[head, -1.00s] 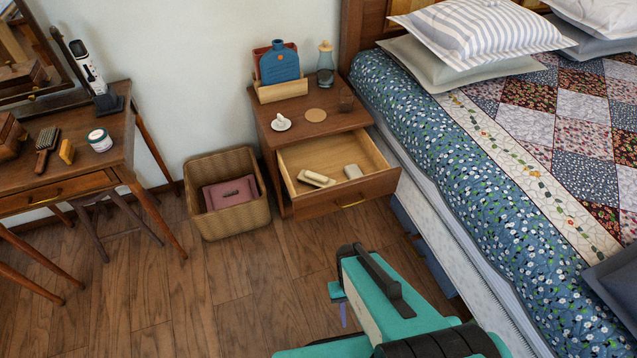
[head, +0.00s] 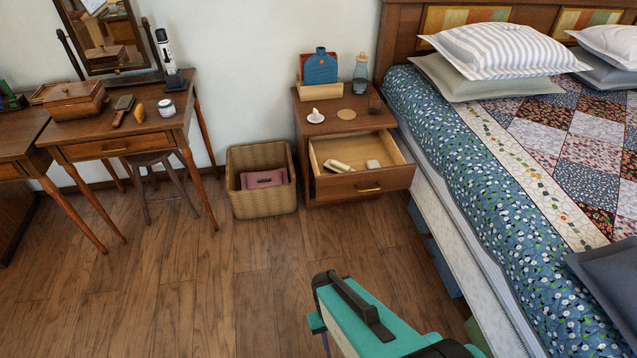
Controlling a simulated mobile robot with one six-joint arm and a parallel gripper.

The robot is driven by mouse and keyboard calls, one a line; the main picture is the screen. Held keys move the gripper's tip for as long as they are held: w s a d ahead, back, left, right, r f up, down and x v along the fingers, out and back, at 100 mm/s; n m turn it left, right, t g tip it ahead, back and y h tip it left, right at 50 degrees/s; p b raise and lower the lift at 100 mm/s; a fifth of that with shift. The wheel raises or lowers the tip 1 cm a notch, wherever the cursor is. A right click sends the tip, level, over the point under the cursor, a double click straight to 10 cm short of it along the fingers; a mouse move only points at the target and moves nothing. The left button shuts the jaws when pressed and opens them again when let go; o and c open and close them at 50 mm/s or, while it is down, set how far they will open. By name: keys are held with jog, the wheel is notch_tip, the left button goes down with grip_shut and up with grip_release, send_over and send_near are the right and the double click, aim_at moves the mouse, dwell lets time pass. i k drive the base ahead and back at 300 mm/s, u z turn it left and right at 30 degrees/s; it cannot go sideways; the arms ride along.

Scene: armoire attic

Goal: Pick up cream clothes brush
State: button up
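A cream clothes brush (head: 339,167) lies in the open drawer (head: 362,185) of the wooden nightstand, towards the drawer's left side. A small pale block (head: 373,164) lies to its right in the same drawer, apart from it. The drawer's front panel stands out from the nightstand. My teal arm shows at the bottom of the head view, in front of and below the nightstand. My gripper's fingers cannot be made out, so its opening is hidden. Nothing of my arm touches the drawer or the brush.
The nightstand top (head: 325,105) holds a cup on a saucer, a coaster and a lantern. A wicker basket (head: 262,202) stands left of it. The bed (head: 480,190) closes off the right side. The floor in front is clear.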

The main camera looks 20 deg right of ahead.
aim_at(333, 166)
jog(key=u, duration=0.15)
jog(key=k, duration=0.65)
jog(key=u, duration=0.85)
jog(key=i, duration=1.95)
jog(key=z, duration=0.45)
jog(key=i, duration=0.6)
jog(key=z, duration=0.25)
